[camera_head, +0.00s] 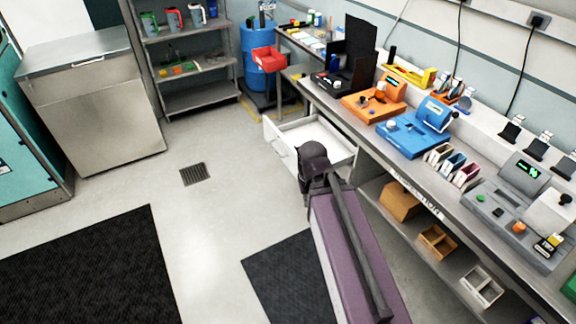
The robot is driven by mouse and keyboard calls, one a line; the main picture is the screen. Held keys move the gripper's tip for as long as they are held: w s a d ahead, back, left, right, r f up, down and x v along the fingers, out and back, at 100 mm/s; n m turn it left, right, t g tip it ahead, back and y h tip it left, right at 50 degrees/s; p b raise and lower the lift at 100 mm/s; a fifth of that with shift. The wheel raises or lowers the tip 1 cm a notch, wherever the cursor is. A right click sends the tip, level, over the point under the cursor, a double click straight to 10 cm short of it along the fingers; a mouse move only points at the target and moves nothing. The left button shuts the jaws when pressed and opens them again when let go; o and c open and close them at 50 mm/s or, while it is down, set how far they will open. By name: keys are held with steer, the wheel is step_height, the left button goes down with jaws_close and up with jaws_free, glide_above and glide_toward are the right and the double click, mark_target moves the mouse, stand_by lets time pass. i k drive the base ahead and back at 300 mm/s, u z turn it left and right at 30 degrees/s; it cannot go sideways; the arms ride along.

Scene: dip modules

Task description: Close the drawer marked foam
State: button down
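A white drawer (277,150) stands pulled out from under the long workbench, in the middle of the head view. Its inside looks empty where I can see it. No foam mark can be read on it, so I cannot tell whether it is the foam drawer. The dark end of my arm, with my gripper (312,160), appears in front of the drawer's near right part and hides some of it. The fingers cannot be made out, and I cannot tell whether they touch the drawer.
The workbench (400,160) runs along the right with orange and blue devices on it. A red open bin (268,60) juts out near a blue barrel (258,80). A metal cabinet (95,110) stands at the left. The floor (225,215) left of the drawer is clear, except for a flat drain.

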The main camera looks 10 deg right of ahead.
mark_target(341, 152)
steer(key=z, duration=0.05)
steer(key=i, duration=1)
steer(key=u, duration=0.05)
